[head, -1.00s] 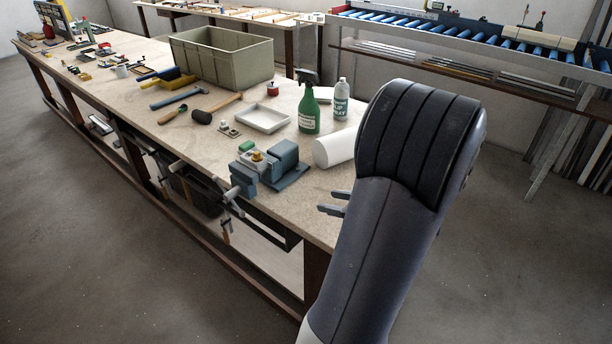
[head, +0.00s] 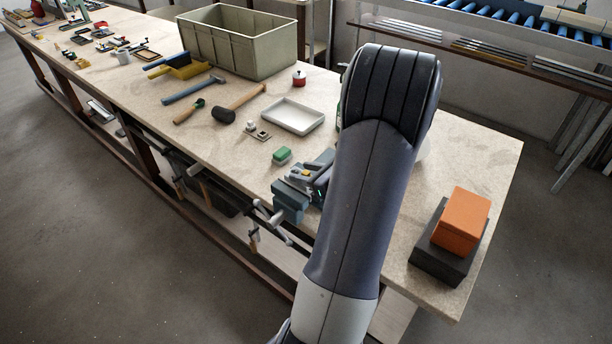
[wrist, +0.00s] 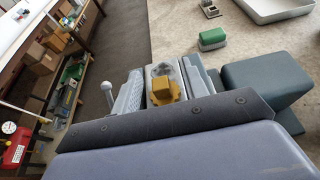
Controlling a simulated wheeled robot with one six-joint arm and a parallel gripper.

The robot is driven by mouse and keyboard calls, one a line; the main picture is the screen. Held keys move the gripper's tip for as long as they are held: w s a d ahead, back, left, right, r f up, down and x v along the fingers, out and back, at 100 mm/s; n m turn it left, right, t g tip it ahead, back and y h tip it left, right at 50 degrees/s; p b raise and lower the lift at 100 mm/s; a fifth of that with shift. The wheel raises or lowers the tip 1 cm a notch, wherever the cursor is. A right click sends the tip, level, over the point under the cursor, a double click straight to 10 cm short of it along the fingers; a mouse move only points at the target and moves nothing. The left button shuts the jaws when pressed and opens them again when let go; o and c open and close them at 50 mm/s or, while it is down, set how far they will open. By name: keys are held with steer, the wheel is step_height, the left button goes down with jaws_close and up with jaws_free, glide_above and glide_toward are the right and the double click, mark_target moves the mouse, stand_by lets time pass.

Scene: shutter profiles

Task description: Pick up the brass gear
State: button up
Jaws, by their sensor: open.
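The brass gear (wrist: 166,91) shows in the wrist view as a small yellow-brass piece at the blue-grey vise (wrist: 262,82). In the head view, only a small yellow bit of the gear (head: 304,172) shows at the vise (head: 288,198), beside my gripper (head: 313,180). In the wrist view, my gripper (wrist: 164,76) is open, with grey fingers to the left and right of the gear. I cannot tell whether they touch it. My arm hides part of the vise and gear in the head view.
A green block (head: 282,155) lies just behind the vise. A white tray (head: 292,117), a mallet (head: 224,115) and a large bin (head: 240,50) stand farther back. An orange block (head: 461,220) sits on a dark block at the right bench end. Bench between tray and mallet is clear.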

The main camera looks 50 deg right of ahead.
steer(key=shift+c, duration=0.5)
jaws_close()
